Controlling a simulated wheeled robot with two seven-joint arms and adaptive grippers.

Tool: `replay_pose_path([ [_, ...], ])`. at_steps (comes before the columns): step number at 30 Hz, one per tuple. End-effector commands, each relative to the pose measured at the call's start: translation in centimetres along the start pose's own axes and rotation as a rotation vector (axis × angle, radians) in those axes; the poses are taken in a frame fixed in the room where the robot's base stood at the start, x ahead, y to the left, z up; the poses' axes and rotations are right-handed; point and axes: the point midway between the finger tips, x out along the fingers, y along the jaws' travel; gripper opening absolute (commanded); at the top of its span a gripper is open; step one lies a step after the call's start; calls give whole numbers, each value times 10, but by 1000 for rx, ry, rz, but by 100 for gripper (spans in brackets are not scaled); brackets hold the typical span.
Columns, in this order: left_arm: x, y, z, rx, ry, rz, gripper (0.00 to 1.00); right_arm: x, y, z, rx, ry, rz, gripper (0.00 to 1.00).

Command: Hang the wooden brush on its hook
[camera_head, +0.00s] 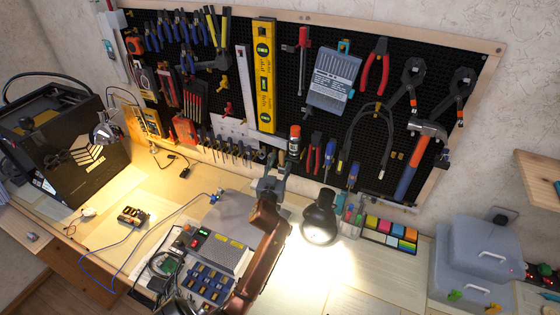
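My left gripper (273,168) is in front of the lower edge of the black pegboard (230,105), at the middle of the view. My copper-coloured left arm rises to it from below. Its fingers point up toward the board, and I cannot tell whether they are open or shut. I cannot clearly pick out the wooden brush or its hook. Small brownish parts show near the fingertips, but they are too small to name. A red-and-black can-like item (294,139) is on the board just right of the fingertips. My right gripper is not in view.
A lit desk lamp (320,217) stands close right of my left arm. A hammer (414,160), pliers and a yellow level (264,75) hang on the board. A 3D printer (60,145) is at left. Grey storage boxes (478,255) stand at right.

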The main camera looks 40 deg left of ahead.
Motion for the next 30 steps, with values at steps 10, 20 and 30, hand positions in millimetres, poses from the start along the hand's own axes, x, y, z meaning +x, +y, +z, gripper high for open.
replay_pose_path([
  [10, -72, -1, 1, -3, -2, -1, 37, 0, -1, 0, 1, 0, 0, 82],
  [20, -106, -1, 0, -1, 0, 0, 37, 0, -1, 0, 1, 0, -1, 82],
  [30, -107, 0, 0, 0, 0, 1, 37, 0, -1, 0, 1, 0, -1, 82],
])
